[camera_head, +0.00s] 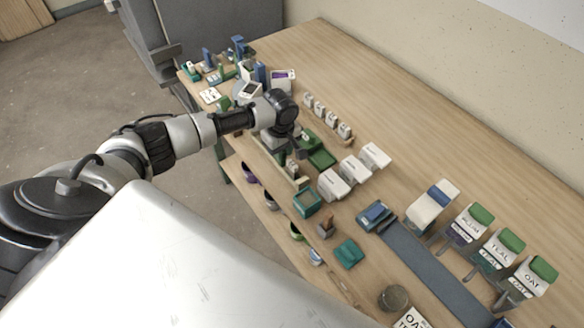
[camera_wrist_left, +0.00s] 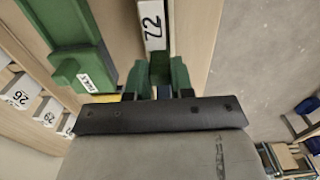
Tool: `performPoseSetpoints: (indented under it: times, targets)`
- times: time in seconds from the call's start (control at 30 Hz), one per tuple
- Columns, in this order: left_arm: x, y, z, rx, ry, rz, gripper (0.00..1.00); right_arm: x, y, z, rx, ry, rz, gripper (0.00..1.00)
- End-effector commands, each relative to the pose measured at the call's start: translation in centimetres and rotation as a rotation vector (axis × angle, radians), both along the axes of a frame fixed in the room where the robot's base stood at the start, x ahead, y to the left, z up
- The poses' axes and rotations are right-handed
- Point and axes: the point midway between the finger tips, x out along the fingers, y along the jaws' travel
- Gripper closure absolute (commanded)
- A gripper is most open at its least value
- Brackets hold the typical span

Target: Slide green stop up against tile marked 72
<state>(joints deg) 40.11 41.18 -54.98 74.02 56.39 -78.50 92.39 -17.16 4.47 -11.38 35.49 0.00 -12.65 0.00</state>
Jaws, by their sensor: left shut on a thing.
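In the left wrist view, the green stop (camera_wrist_left: 160,70) sits in a narrow wooden channel, directly below the white tile marked 72 (camera_wrist_left: 153,24). The tile's near end is very close to the stop; I cannot tell whether they touch. My left gripper (camera_wrist_left: 162,92) is shut on the green stop, with its fingertips at the stop's near side. In the head view my left gripper (camera_head: 282,142) is low over the bench's front edge, and its wrist hides most of the stop. My right gripper is not in view.
A green bar with a small label (camera_wrist_left: 85,70) lies left of the channel in the wrist view. White numbered blocks (camera_wrist_left: 20,97) stand further left. In the head view, white boxes (camera_head: 354,169) and a green tray (camera_head: 322,158) are right of the gripper.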

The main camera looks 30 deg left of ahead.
Motion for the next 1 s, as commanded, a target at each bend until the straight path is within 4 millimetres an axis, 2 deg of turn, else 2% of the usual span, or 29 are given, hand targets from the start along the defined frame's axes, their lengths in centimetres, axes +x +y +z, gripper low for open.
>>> performPoseSetpoints:
  times: [0.03,0.5,0.7,0.73,0.8,0.87,1.0]
  targets:
    - [-0.2,-0.5,0.3,-0.001,0.002,-0.002,0.99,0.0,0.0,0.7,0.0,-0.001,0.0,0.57]
    - [-1.5,-3.5,0.2,-0.002,0.003,-0.002,0.99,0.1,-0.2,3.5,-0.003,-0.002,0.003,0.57]
    - [-1.6,-3.8,-0.1,-0.001,0.002,-0.001,0.99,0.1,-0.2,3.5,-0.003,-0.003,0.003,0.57]
    - [-1.6,-3.8,-0.1,-0.001,0.002,-0.001,0.73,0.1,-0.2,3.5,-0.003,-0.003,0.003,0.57]
    - [-1.6,-3.8,-0.1,-0.001,0.002,-0.001,0.62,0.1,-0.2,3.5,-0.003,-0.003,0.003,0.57]
    - [-1.6,-3.8,-0.1,-0.001,0.002,-0.001,0.56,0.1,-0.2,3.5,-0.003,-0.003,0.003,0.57]
    - [-1.6,-3.8,-0.1,-0.001,0.001,-0.001,0.56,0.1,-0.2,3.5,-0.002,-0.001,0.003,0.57]
